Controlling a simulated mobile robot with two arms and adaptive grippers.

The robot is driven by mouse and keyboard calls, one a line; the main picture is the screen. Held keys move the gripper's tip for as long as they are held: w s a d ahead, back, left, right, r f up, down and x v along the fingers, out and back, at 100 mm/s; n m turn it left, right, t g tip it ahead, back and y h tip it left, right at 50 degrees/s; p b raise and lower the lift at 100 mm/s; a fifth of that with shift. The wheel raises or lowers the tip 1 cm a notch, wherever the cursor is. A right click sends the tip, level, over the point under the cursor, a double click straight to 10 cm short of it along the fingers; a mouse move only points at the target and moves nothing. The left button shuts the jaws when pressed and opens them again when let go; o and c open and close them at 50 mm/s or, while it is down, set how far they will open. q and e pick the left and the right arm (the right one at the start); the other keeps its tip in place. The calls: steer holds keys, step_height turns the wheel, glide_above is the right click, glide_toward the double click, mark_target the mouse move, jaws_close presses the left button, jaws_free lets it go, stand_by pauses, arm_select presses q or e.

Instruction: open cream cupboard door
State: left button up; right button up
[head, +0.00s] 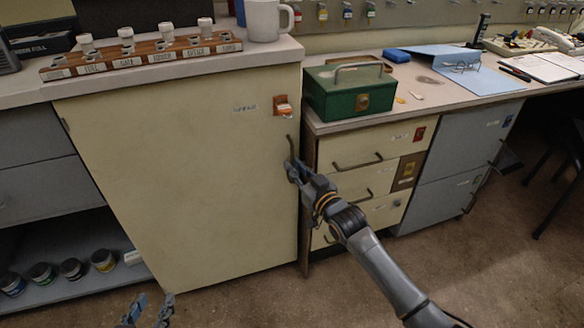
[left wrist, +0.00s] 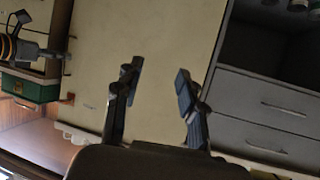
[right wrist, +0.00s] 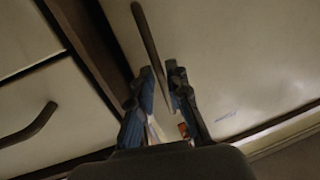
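The cream cupboard door (head: 180,170) stands under the left worktop and looks closed, flush with its frame. Its dark upright bar handle (head: 290,135) is near the right edge. My right gripper (head: 292,170) is at the lower part of this handle. In the right wrist view the handle (right wrist: 147,38) runs between the two close-set fingers (right wrist: 162,85), which appear to be on it. My left gripper (head: 148,312) is low in front of the door, apart from it. In the left wrist view its fingers (left wrist: 158,85) are wide apart with nothing between them.
An orange tag (head: 284,107) sits above the handle. A rack with white-topped pegs (head: 140,56) and a white mug (head: 266,20) stand on the worktop. A green box (head: 348,92) is on the right desk, above cream drawers (head: 365,150). The floor (head: 400,285) in front is clear.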

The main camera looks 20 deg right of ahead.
arm_select(q)
steer(key=shift+w+d+r+t, duration=0.15)
steer(key=shift+w+r+t, duration=0.2)
steer(key=shift+r, duration=0.2)
steer(key=shift+w+d+r+t, duration=0.15)
steer(key=shift+w+r+t, duration=0.2)
steer(key=shift+r, duration=0.2)
arm_select(e)
steer(key=shift+x, duration=0.9)
steer(key=shift+c, duration=0.4)
jaws_close()
steer(key=shift+s, duration=0.1)
